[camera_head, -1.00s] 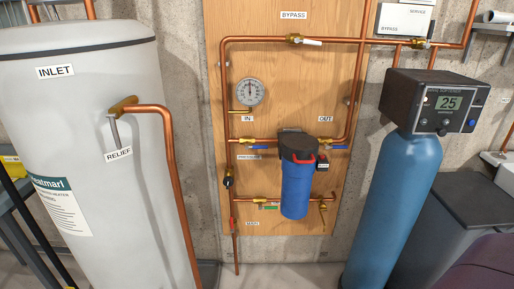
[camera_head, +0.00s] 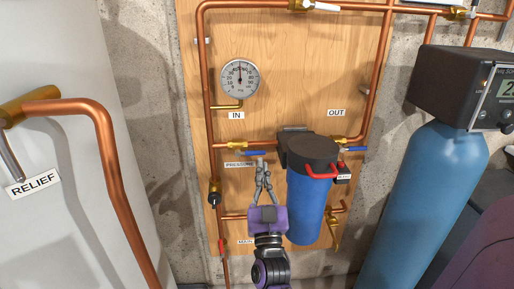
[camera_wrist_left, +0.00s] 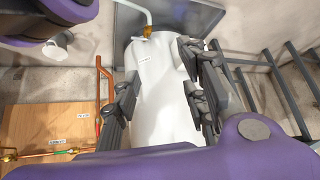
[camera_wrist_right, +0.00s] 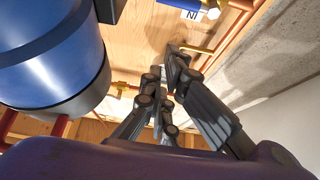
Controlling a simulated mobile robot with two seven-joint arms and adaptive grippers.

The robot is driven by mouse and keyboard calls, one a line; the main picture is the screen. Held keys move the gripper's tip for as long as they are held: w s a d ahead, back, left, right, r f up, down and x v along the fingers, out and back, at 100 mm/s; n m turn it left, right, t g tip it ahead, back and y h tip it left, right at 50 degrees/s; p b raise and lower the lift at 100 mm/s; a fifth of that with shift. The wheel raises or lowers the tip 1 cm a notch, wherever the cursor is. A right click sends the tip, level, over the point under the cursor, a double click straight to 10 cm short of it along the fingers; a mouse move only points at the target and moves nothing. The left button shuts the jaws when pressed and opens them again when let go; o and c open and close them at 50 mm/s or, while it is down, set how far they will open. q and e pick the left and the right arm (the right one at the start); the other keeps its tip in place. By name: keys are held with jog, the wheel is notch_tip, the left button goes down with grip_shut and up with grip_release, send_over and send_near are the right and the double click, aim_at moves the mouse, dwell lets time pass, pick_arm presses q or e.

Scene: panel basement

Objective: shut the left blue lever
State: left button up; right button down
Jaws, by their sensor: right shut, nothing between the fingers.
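The left blue lever (camera_head: 254,152) is on the brass valve (camera_head: 232,143) under the IN label in the head view. It lies roughly level, along the copper pipe and just below it, pointing right toward the filter. My right gripper (camera_head: 260,162) is shut and empty, with its tips just below the lever; I cannot tell whether they touch it. My left gripper (camera_wrist_left: 160,70) is open and empty, seen only in the left wrist view.
The blue filter housing (camera_head: 306,205) with its red-handled black cap (camera_head: 313,151) stands close right of my right gripper. Another blue lever (camera_head: 353,149) sits beyond it. A gauge (camera_head: 239,78) is above. The white tank (camera_head: 50,150) is left; the blue softener tank (camera_head: 425,205) is right.

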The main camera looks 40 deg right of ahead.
aim_at(251, 153)
jog(key=r+p+x, duration=0.1)
jog(key=x, duration=0.9)
pick_arm(q)
jog(key=shift+s+a, duration=0.2)
jog(key=shift+s, duration=0.35)
jog(key=shift+s+a, duration=0.15)
jog(key=shift+s, duration=0.35)
pick_arm(e)
notch_tip(251, 153, down, 5)
jog(key=shift+w+r, duration=0.1)
jog(key=shift+r, duration=0.05)
jog(key=shift+d, duration=0.1)
